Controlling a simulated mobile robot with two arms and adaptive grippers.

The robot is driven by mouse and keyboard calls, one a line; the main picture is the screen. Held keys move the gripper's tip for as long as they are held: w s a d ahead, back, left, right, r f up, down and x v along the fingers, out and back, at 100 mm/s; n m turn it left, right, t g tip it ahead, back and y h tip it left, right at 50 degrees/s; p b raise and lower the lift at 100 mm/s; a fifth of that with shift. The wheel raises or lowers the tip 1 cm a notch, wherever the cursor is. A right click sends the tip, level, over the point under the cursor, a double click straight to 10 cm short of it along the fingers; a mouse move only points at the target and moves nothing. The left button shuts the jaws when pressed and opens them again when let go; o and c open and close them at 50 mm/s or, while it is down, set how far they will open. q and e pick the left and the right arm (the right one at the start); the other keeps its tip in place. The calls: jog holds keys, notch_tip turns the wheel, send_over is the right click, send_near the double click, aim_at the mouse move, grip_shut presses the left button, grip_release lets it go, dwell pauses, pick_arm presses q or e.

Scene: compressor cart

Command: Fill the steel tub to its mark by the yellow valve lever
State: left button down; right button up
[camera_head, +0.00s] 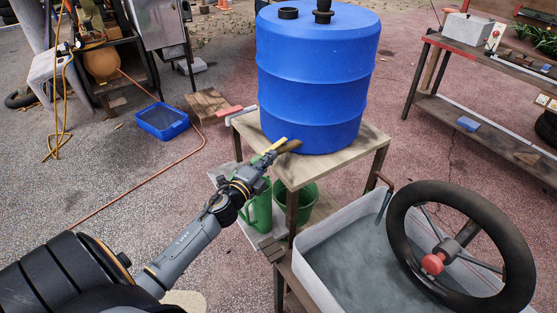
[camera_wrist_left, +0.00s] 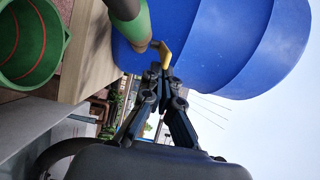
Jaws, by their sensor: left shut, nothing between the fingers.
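The yellow valve lever (camera_head: 275,146) sits on a tap low on the blue drum (camera_head: 317,75); it also shows in the left wrist view (camera_wrist_left: 166,54). My left gripper (camera_head: 270,157) is shut and empty, its fingertips (camera_wrist_left: 155,70) right at the lever. I cannot tell whether they touch it. A green container (camera_head: 258,213) and a green bucket (camera_head: 306,204) stand below the drum's wooden stand. A green vessel with red lines inside (camera_wrist_left: 28,45) shows in the left wrist view. A pale grey tub (camera_head: 318,270) stands at lower right; I cannot tell whether it is the steel tub.
The wooden stand (camera_head: 352,142) carries the drum. A black wheel with a red knob (camera_head: 517,245) overhangs the pale tub. A blue bin (camera_head: 162,121) and an orange hose (camera_head: 130,186) lie on the left ground. A workbench (camera_head: 480,120) stands at right.

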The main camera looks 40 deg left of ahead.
pick_arm(q)
jog(key=shift+a+m+h, duration=0.6)
jog(key=shift+a+h, duration=0.3)
jog(key=shift+a, duration=0.25)
pick_arm(e)
jog(key=shift+a+f, duration=0.1)
jog(key=shift+f, duration=0.2)
pick_arm(q)
jog(key=shift+a, duration=0.1)
